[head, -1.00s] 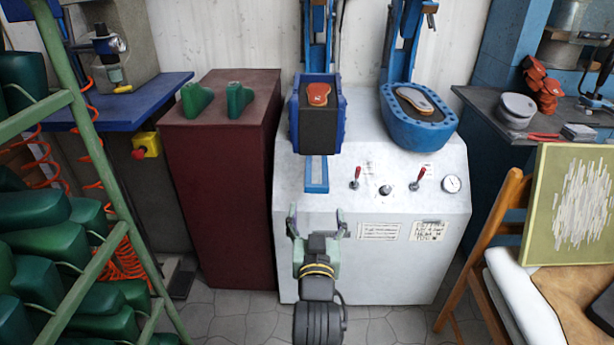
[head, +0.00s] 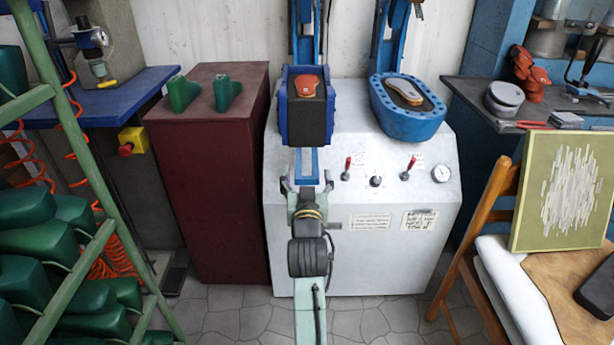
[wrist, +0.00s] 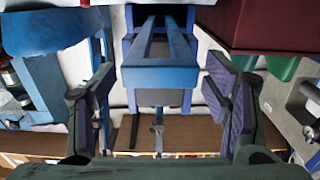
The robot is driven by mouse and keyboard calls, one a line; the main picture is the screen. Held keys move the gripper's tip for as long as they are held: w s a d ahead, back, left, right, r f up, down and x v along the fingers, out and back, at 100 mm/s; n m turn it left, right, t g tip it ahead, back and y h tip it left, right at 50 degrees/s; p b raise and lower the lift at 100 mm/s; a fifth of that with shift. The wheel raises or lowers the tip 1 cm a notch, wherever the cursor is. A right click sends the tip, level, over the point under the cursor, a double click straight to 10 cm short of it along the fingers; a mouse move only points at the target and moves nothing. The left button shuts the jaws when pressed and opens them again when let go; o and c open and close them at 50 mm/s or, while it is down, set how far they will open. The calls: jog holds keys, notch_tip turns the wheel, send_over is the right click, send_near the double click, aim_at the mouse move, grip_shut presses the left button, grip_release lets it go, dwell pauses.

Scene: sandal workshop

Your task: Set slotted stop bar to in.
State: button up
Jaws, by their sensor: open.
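The slotted stop bar is a blue, flat frame with a long slot (head: 315,165), sticking out of the white press (head: 400,225) below the left, box-shaped station (head: 288,112). My gripper (head: 306,181) is open at the bar's near end, one finger on each side; its body hides that end in the head view. In the wrist view the bar's end (wrist: 160,77) lies between the spread purple-padded fingers of my gripper (wrist: 163,88), with gaps visible on both sides. I see no contact.
Two red levers (head: 347,168) and (head: 408,168) and a black knob (head: 376,181) stand right of the bar. A maroon cabinet (head: 205,190) is close on the left. A wooden chair (head: 470,235) is at right, a green rack (head: 75,150) at far left.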

grip_shut()
jog(key=w, duration=0.9)
jog(key=shift+w, duration=0.2)
dwell(0.6)
jog(key=shift+r, duration=0.1)
grip_release()
jog(key=s, duration=1.2)
